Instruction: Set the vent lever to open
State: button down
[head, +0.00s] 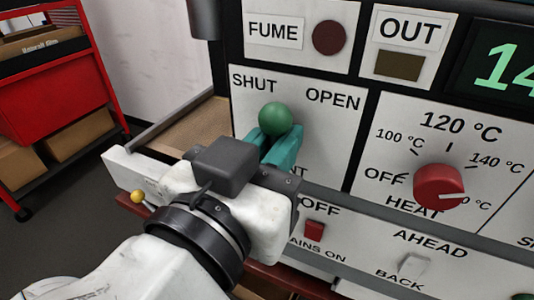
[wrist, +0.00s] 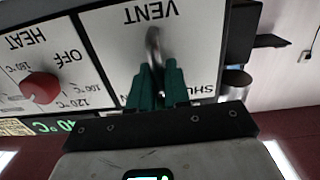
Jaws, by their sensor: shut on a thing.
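The vent lever ends in a green ball knob (head: 275,119) on the white vent panel (head: 335,150), below and between the printed words SHUT and OPEN, nearer SHUT. My gripper (head: 282,146) has teal fingers shut on the lever just below the knob in the head view. In the wrist view, which is upside down, the grey metal stem of the lever (wrist: 153,42) rises between the fingertips of my gripper (wrist: 158,82) towards the word VENT. The knob is hidden there. My gripper covers the lever's pivot in the head view.
The red HEAT knob (head: 439,187) is right of the vent panel. A red switch (head: 314,230) and a pale AHEAD/BACK switch (head: 412,265) sit below. A round dark-red FUME lamp (head: 330,37) is above. A red cart (head: 55,90) stands at the left.

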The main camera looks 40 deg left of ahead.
jog(key=m+b, duration=0.1)
jog(key=m, duration=0.1)
jog(key=d+m+b, duration=0.1)
jog(key=m+b, duration=0.1)
jog(key=d+m+b, duration=0.1)
jog(key=m, duration=0.1)
jog(key=shift+w+f, duration=0.25)
jog(key=shift+f, duration=0.15)
dwell(0.3)
jog(key=c, duration=1.3)
grip_release()
jog(key=shift+r, duration=0.1)
jog(key=v, duration=1)
jog(key=shift+s+d, duration=0.2)
jog(key=shift+s, duration=0.15)
jog(key=shift+s, duration=0.1)
